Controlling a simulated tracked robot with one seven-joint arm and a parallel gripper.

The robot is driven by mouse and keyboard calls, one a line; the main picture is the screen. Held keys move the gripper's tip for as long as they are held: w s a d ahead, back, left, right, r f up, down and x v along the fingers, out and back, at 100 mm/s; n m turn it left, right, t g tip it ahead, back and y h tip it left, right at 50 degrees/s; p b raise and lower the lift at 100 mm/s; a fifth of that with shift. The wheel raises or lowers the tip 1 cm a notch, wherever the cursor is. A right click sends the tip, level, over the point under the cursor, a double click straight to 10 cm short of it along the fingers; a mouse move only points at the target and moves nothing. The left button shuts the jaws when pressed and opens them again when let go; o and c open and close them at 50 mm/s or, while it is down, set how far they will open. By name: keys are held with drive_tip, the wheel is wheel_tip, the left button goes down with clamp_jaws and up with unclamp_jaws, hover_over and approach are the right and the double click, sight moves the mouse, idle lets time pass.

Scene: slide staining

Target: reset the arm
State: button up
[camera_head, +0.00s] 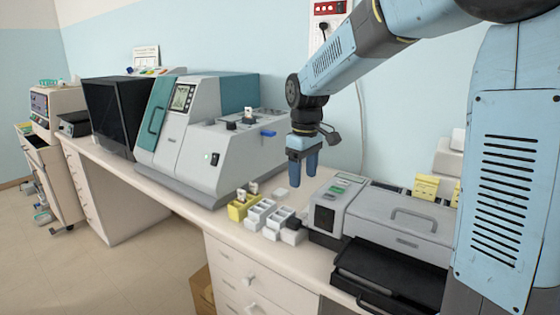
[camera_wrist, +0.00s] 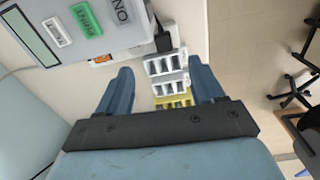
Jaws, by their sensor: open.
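My arm reaches in from the upper right in the head view. My gripper (camera_head: 303,172) hangs above the bench, pointing down, with its blue fingers apart and nothing visible between them. It is above and a little behind the white slide racks (camera_head: 263,213) and left of the grey slide printer-like device (camera_head: 405,212). In the wrist view the gripper (camera_wrist: 163,85) also shows open, with the racks (camera_wrist: 165,64) and a yellow rack (camera_wrist: 174,101) on the bench below and between the fingers.
A large grey and teal machine (camera_head: 205,140) stands left of my gripper on the bench (camera_head: 188,204). A yellow rack (camera_head: 240,208) sits in front of it. The grey device has an open black tray (camera_head: 385,277) in front. Yellow boxes (camera_head: 425,187) stand behind it. Chairs (camera_wrist: 300,90) stand on the floor.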

drive_tip(key=s+d+r+m+t, duration=0.2)
drive_tip(key=s+d+m, duration=0.2)
drive_tip(key=s+d, duration=0.3)
drive_tip(key=s+d+r+m+t, duration=0.3)
drive_tip(key=s+d+m, duration=0.2)
drive_tip(key=s, duration=1.2)
drive_tip(key=shift+d+m, duration=0.3)
drive_tip(key=shift+d, duration=1.05)
